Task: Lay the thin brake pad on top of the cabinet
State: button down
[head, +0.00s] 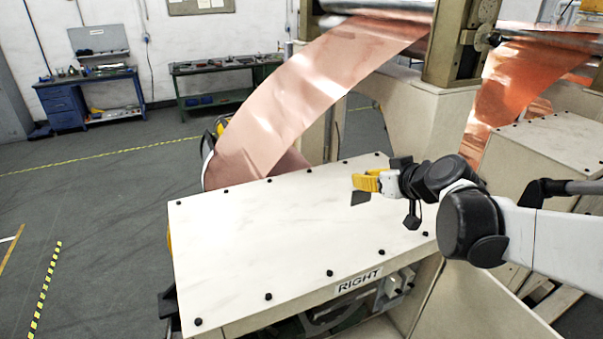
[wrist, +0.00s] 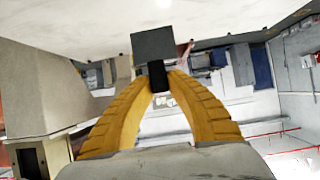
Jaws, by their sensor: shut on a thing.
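The thin brake pad (head: 360,198) is a small dark grey square plate. My gripper (head: 358,183) has yellow fingers and is shut on it. In the wrist view the fingers (wrist: 163,84) close on a black part behind the square grey face of the pad (wrist: 167,43). The cabinet (head: 260,230) has a pale flat top and a "RIGHT" label on its front. In the head view the pad shows over the right part of this top, below the fingertips. I cannot tell how large the gap between pad and top is.
Black knobs (head: 329,273) stand along the edges of the cabinet top; its middle is bare. A copper foil sheet (head: 300,90) slopes down behind the cabinet. A machine post (head: 452,45) rises at the back right. Workbenches (head: 215,80) stand far off.

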jog(key=shift+w+a+r, duration=0.15)
jog(key=shift+w, duration=0.05)
jog(key=shift+a, duration=0.25)
jog(key=w+a+f, duration=0.2)
jog(key=f, duration=0.1)
jog(key=w+a+f+p, duration=0.1)
jog(key=w+a+f, duration=0.1)
jog(key=a+f, duration=0.1)
jog(key=w+a+f, duration=0.2)
jog(key=a+f, duration=0.1)
jog(key=f, duration=0.1)
jog(key=shift+w+f, duration=0.25)
jog(key=shift+s, duration=0.1)
